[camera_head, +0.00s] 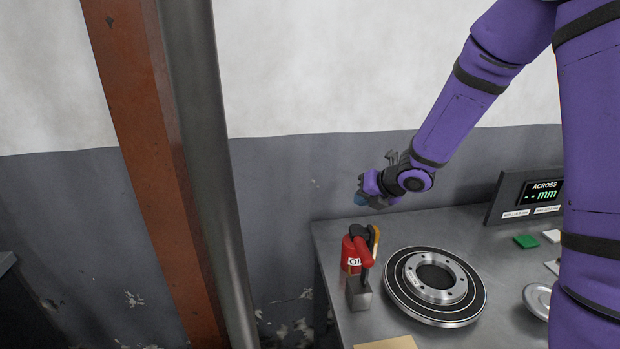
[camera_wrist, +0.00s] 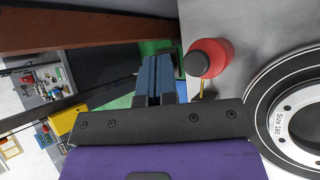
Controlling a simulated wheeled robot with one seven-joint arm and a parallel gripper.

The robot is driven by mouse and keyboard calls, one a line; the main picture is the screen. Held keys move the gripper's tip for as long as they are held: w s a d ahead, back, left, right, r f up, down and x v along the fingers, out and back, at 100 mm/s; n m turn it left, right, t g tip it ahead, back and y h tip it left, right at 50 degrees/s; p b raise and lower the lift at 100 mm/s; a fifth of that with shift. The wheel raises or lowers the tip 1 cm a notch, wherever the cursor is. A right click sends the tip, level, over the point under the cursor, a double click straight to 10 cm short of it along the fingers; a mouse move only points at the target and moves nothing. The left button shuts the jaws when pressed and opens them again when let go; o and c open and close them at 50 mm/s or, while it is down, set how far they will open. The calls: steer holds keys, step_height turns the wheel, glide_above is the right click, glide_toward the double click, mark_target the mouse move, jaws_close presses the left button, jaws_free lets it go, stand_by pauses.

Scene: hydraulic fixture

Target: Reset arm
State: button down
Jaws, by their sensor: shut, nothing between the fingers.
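My gripper (camera_head: 361,198) is above the back left corner of the metal table (camera_head: 338,232), in front of the grey wall. In the wrist view its blue fingers (camera_wrist: 155,82) are together with nothing between them.
A round turntable (camera_head: 395,290) carries a metal ring flange (camera_head: 415,282) with bolt holes. A display reading "ACROSS -- mm" (camera_head: 540,190), a green block (camera_head: 525,241) and a metal dish (camera_head: 537,298) are to the right. A rusty post (camera_head: 150,130) and grey pipe (camera_head: 200,130) stand to the left.

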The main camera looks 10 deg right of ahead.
steer(key=s+d+r+m+h, duration=0.3)
steer(key=s+d+r+m, duration=0.15)
steer(key=r+m, duration=0.35)
steer(key=s+d+r+m+h, duration=0.35)
steer(key=s+r+m, duration=0.25)
steer(key=r+m, duration=0.2)
steer(key=s+a+r+m+g, duration=0.1)
steer(key=s+r+m, duration=0.2)
steer(key=s+m, duration=0.6)
steer(key=s+a+r+m+g+y, duration=0.1)
steer(key=s+r+m, duration=0.2)
steer(key=s+m, duration=0.6)
steer(key=s, duration=0.5)
steer(key=shift+s, duration=0.35)
steer(key=shift+r, duration=0.1)
